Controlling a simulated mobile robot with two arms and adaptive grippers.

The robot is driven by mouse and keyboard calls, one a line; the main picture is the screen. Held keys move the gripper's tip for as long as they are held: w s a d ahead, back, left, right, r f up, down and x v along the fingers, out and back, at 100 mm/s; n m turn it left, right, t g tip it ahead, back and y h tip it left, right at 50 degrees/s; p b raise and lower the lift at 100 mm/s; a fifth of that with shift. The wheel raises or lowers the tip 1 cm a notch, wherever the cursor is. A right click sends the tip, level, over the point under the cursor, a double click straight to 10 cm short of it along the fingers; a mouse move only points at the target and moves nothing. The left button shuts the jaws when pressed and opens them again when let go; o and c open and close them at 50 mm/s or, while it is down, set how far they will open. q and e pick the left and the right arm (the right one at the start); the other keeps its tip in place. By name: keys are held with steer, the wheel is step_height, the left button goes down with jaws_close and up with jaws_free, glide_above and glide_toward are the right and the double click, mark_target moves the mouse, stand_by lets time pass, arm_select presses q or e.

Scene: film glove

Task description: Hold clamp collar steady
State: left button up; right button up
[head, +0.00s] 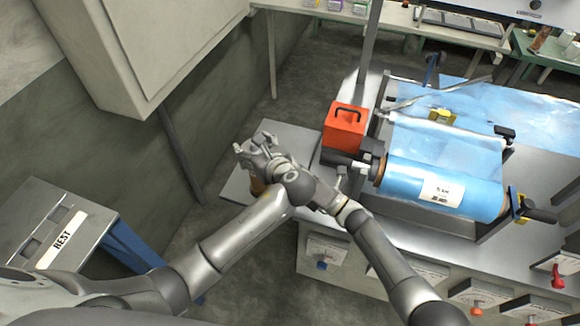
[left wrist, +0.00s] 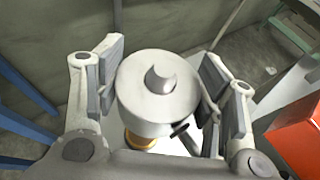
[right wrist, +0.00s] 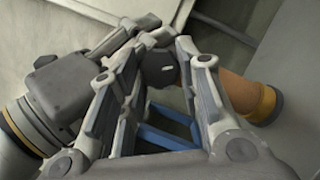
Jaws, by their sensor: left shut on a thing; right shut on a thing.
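The clamp collar (left wrist: 158,92) is a round pale-metal piece with a crescent-shaped recess in its top. It sits between the fingers of my left gripper (left wrist: 160,88), which is shut on it in the left wrist view. In the head view my left gripper (head: 252,150) is at the left end of the bench. My right gripper (right wrist: 158,62) is close beside it, shut on a dark grey part that looks like the collar; its fingers hide most of it. An orange-brown tube (right wrist: 235,95) with a yellow end extends from there.
A blue film roll (head: 420,184) lies on the bench, with an orange box (head: 345,128) to its left. A grey stand marked REST (head: 60,235) is at lower left. A wall cabinet (head: 135,50) hangs at upper left. Bare floor shows between stand and bench.

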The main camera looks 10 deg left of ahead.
steer(key=shift+f, duration=0.1)
steer(key=o, duration=0.8)
steer(key=shift+c, duration=0.2)
steer(key=shift+d, duration=0.1)
steer(key=v, duration=1.2)
